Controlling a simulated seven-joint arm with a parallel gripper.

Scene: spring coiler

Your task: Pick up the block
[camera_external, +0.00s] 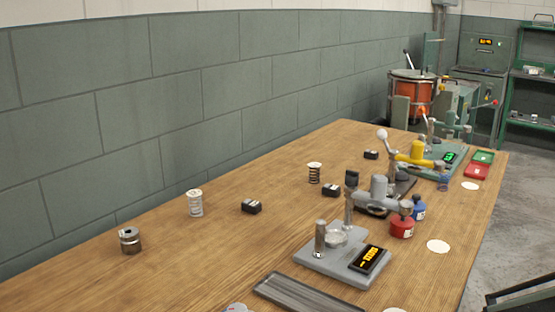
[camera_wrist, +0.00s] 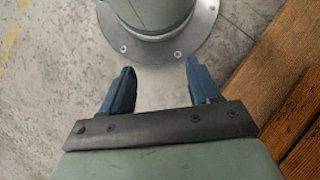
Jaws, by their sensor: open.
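Three small dark blocks with pale marks on top sit on the wooden table (camera_external: 150,285) in the external view. One block (camera_external: 251,206) is left of the middle, one block (camera_external: 331,190) is near the middle, and one block (camera_external: 371,154) is farther back. I cannot tell which one the task means. My gripper (camera_wrist: 160,85) shows in the wrist view with its two blue fingers wide apart and nothing between them. It is over the floor beside a wooden edge, and no block shows there. My gripper does not show in the external view.
A dark metal cylinder (camera_external: 130,241) and springs (camera_external: 195,203) (camera_external: 314,172) stand along the left. The front left tabletop is clear.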

